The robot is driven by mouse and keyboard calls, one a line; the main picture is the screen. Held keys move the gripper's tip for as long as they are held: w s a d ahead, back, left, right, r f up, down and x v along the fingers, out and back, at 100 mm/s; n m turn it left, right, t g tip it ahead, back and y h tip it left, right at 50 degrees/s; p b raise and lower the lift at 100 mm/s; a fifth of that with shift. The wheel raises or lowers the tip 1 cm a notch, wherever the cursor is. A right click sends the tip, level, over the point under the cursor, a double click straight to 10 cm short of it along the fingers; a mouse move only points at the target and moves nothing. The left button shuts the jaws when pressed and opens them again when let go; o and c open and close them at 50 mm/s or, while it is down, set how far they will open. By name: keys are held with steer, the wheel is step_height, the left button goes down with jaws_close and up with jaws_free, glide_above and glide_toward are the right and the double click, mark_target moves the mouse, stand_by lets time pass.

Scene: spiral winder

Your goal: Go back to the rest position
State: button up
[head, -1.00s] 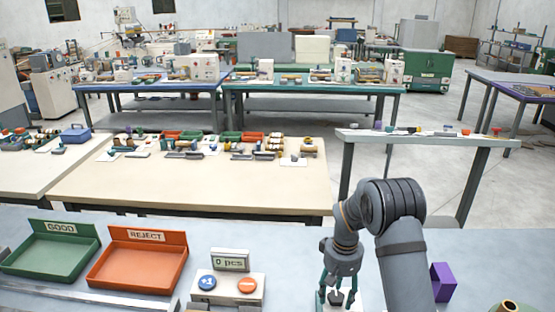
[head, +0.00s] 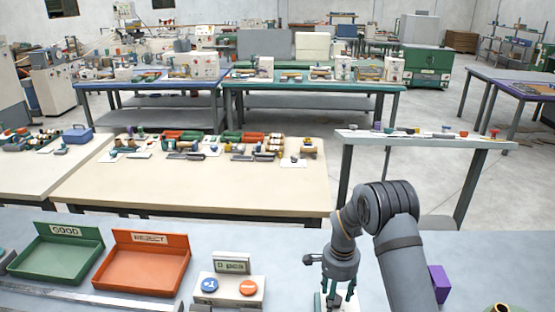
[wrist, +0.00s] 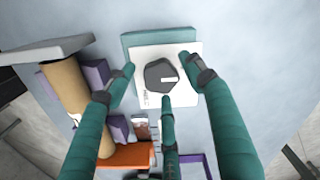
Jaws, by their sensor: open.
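My gripper (head: 338,296) hangs low over the near grey bench in the head view, at the bottom edge. In the wrist view its teal fingers (wrist: 160,80) are spread open and empty. A dark, angular knob-like piece (wrist: 160,76) lies between and below the fingertips. It rests on a white card (wrist: 149,51) on a teal block (wrist: 135,41). I cannot tell whether any fingertip touches the card. In the head view the knob is hidden.
A counter box (head: 231,288) with two buttons stands left of my gripper, beyond it a REJECT tray (head: 143,271) and a GOOD tray (head: 52,261). A purple block (head: 439,284) stands right of my arm. The wrist view shows a brown cylinder (wrist: 72,92) at left.

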steer(key=shift+m+p, duration=0.45)
steer(key=shift+m, duration=0.45)
